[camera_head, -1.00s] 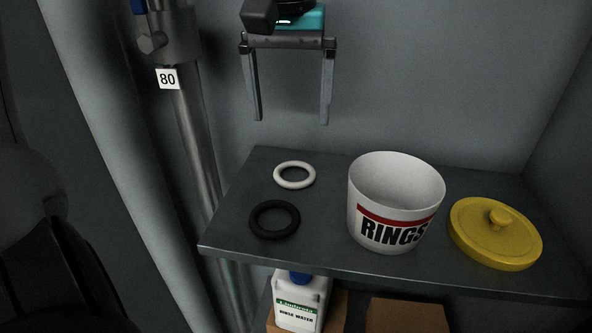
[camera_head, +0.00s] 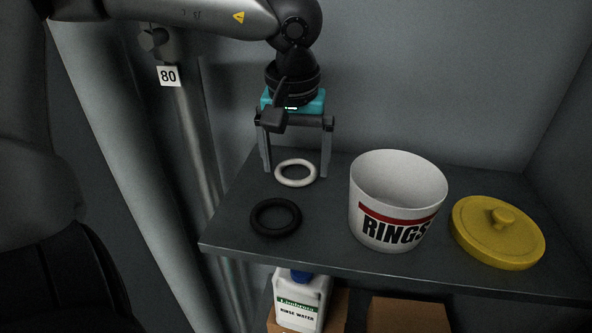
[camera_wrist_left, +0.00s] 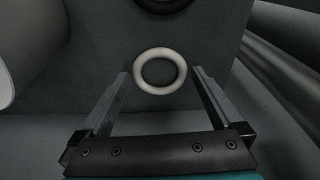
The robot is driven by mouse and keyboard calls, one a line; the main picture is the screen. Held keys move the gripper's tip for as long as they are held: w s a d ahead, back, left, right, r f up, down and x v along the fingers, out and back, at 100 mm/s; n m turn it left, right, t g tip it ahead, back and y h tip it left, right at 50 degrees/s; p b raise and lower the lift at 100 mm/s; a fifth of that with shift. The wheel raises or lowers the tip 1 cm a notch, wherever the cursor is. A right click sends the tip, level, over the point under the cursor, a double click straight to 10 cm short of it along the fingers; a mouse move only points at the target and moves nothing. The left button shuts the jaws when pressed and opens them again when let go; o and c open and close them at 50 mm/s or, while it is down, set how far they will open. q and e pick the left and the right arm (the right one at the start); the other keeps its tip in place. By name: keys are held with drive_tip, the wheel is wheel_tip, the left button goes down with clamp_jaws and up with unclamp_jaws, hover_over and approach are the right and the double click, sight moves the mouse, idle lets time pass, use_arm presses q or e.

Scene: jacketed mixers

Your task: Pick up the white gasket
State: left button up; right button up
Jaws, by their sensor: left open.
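The white gasket (camera_head: 281,180) is a ring lying flat on the grey shelf (camera_head: 330,228), towards its back left. My left gripper (camera_head: 296,172) is open and points down at the gasket, with one finger on each side of it in the head view. In the left wrist view the white gasket (camera_wrist_left: 137,72) lies just ahead of and between the fingertips (camera_wrist_left: 160,72), which are apart from it. Nothing is between the fingers. How high the fingertips are above the shelf is hard to tell. My right gripper is not in view.
A black ring (camera_head: 255,222) lies in front of the gasket. A white tub marked RINGS (camera_head: 372,228) stands open to the right, with a yellow lid (camera_head: 480,240) beyond it. A pipe tagged 80 (camera_head: 168,76) rises left of the shelf. A rinse water bottle (camera_head: 300,305) stands below.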

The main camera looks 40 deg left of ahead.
use_arm(q)
drive_tip(key=c, duration=1)
